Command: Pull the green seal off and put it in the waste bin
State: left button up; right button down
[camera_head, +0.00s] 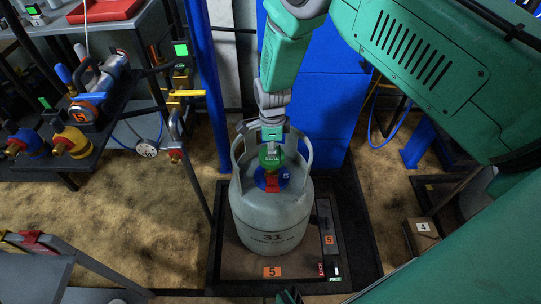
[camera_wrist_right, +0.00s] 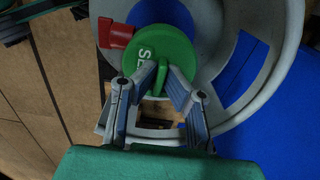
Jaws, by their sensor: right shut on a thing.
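The green seal (camera_wrist_right: 150,42) is a round cap with white lettering and a raised tab, on top of the grey gas cylinder (camera_head: 268,222). It also shows in the head view (camera_head: 270,159), above a blue collar and a red part. My right gripper (camera_wrist_right: 165,82) is shut on the seal's tab, its fingers on either side. The cylinder stands upright on a dark scale platform (camera_head: 232,262); its handle ring surrounds the seal. I cannot make out a waste bin. My left gripper is not in view.
A dark shelf (camera_head: 108,125) at left carries yellow, blue and metal fittings. Blue panels (camera_head: 320,110) stand behind the cylinder. A cardboard box (camera_head: 422,234) marked 4 is at right. Brown floor (camera_head: 130,220) is open left of the platform. My green arm covers the upper right.

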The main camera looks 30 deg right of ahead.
jog(key=shift+r, duration=0.35)
jog(key=shift+r+p, duration=1)
jog(key=shift+r+p, duration=2.45)
jog(key=shift+r, duration=0.6)
